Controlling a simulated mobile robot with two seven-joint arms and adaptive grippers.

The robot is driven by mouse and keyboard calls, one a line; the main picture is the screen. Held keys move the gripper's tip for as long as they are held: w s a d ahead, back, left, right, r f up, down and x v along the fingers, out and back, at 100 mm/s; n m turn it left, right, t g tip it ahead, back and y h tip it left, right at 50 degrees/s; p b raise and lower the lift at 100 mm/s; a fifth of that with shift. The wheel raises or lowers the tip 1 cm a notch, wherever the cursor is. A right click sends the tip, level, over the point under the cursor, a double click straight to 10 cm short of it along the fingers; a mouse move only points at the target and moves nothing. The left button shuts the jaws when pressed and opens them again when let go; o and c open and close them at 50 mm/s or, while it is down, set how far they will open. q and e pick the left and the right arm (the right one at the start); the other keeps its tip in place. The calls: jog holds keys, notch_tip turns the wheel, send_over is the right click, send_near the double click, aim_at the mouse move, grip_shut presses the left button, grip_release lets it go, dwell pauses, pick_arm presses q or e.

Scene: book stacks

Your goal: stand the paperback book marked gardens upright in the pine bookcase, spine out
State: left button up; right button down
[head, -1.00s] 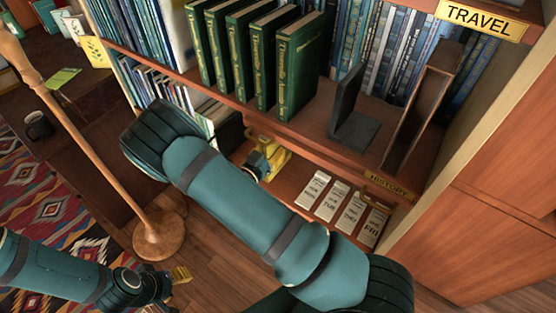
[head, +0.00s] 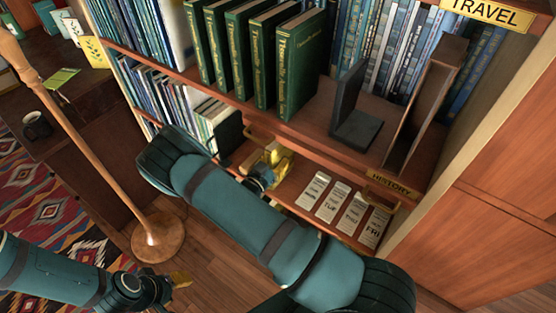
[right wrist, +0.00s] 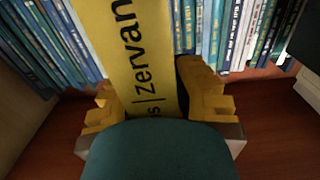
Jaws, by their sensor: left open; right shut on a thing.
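A yellow book (right wrist: 150,50) stands between the yellow fingers of my right gripper (right wrist: 155,98), which is shut on it. Its spine faces the right wrist camera and shows "s | zervan"; the rest of the title is cut off. In the head view my right gripper (head: 268,163) is at the lower level of the bookcase (head: 325,148), partly hidden by my arm. Whether the book touches the shelf cannot be told. My left gripper (head: 180,281) is open and empty, low over the floor at the left.
Green volumes (head: 250,60) and a dark bookend (head: 350,110) stand on the shelf above. Blue books (right wrist: 240,35) line the back beyond the held book. Day cards (head: 345,208) lie on the lower board. A wooden pole (head: 90,145) stands left.

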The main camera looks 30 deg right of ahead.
jog(key=shift+f, duration=0.1)
jog(key=c, duration=1.2)
grip_release()
jog(key=shift+f, duration=0.1)
jog(key=shift+o, duration=1.3)
